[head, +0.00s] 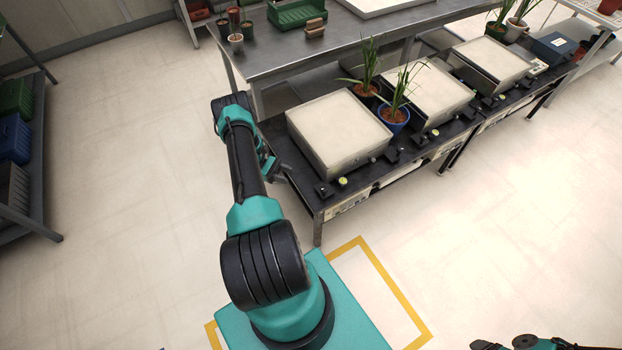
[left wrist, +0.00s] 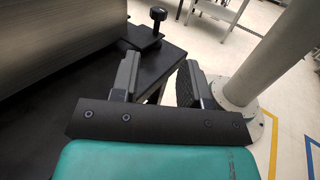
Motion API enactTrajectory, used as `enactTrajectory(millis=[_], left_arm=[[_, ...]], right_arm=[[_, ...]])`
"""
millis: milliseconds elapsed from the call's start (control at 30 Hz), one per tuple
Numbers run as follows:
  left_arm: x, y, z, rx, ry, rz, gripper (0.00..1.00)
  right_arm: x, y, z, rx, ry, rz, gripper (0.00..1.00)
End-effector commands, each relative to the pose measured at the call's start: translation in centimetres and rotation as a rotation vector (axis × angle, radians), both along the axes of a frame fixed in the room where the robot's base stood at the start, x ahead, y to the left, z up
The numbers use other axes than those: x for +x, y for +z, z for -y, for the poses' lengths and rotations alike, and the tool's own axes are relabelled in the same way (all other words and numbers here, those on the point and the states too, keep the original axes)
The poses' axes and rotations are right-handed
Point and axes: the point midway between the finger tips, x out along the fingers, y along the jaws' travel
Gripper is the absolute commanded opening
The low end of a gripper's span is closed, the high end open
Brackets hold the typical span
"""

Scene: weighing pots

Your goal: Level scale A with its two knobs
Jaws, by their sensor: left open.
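The nearest scale (head: 338,133) is a steel box with a pale, bare top on a dark bench; its label is too small to read, so I cannot tell if it is scale A. Along its front edge are a black knob (head: 325,189), a yellow-green round level (head: 343,183) and another dark knob (head: 392,155). I cannot read the bubble. My left gripper (head: 275,166) is at the bench's left end, apart from the knobs. In the left wrist view it is open and empty (left wrist: 160,78), with a black knob (left wrist: 157,16) beyond the fingers. My right gripper is out of view.
Two more scales (head: 428,92) (head: 492,62) stand further along the bench (head: 310,191). Potted plants (head: 394,113) (head: 366,82) stand between the first two. A steel table (head: 275,55) is behind. A pale post (left wrist: 262,62) stands right of the fingers in the wrist view.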

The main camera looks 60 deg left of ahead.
Motion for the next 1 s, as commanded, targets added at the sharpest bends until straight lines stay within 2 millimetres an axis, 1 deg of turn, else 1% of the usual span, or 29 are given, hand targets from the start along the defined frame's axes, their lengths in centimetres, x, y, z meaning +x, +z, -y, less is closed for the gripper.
enactTrajectory(millis=[33,167,267,400,500,600,700,1000], left_arm=[[-0.7,-0.2,1.0,-0.021,0.049,0.013,0.41],[-2.2,-0.5,4.0,-0.06,0.231,0.064,0.41],[-3.4,-0.6,6.4,-0.075,0.402,0.084,0.41],[-4.8,-0.4,9.4,-0.067,0.639,0.068,0.41],[-5.7,-0.1,11.1,-0.046,0.788,0.03,0.41],[-6.3,0.2,12.4,-0.021,0.893,-0.013,0.41],[-6.7,0.3,13.0,-0.003,0.949,-0.041,0.41],[-6.7,0.3,13.2,0.006,0.967,-0.051,0.41]], right_arm=[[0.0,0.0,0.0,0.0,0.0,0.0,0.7],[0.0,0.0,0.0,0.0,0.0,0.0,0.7],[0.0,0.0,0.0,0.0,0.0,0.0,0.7],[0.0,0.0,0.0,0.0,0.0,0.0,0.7],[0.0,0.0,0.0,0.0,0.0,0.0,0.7],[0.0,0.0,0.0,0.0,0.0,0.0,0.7],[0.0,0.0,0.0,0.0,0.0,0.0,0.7],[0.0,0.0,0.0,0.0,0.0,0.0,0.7]])
